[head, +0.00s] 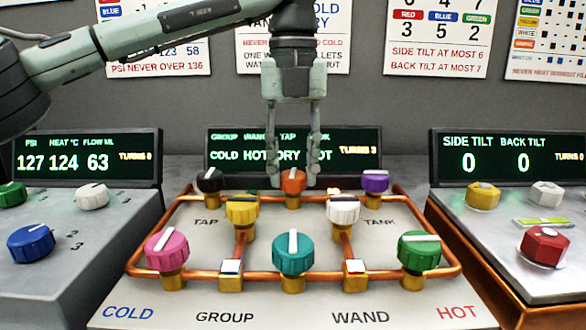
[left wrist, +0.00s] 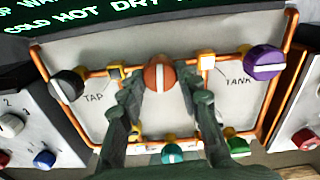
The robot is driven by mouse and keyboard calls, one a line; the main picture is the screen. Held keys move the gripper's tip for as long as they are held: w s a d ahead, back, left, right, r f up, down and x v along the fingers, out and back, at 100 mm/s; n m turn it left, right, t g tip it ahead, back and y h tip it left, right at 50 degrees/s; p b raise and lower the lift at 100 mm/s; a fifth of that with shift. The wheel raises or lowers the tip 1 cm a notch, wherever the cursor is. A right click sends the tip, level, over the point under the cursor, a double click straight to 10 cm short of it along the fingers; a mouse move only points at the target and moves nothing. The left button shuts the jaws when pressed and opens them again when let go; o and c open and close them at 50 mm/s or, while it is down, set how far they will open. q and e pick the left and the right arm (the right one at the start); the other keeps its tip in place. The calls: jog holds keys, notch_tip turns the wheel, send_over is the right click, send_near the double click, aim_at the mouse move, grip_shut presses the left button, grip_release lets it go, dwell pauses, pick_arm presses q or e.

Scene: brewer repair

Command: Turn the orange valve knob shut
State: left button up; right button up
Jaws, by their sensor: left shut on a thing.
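The orange valve knob (head: 292,182) is at the back middle of the copper pipe panel. It also shows in the left wrist view (left wrist: 159,77), with a pale stripe across its face. My left gripper (head: 293,178) reaches down from above, with one finger on each side of the orange knob. It is shut on the knob. In the left wrist view the two fingers of my left gripper (left wrist: 160,84) flank the knob. My right gripper is in neither view.
A black knob (head: 209,181) and a purple knob (head: 374,182) flank the orange one. Yellow (head: 242,211) and white (head: 342,210) knobs stand just in front. Pink, teal and green knobs line the front. A display (head: 225,170) stands behind; consoles flank the panel.

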aim_at(293, 173)
pick_arm(q)
jog(key=shift+n, duration=0.6)
jog(key=o, duration=1.1)
jog(key=shift+o, duration=0.2)
notch_tip(293, 173, up, 12)
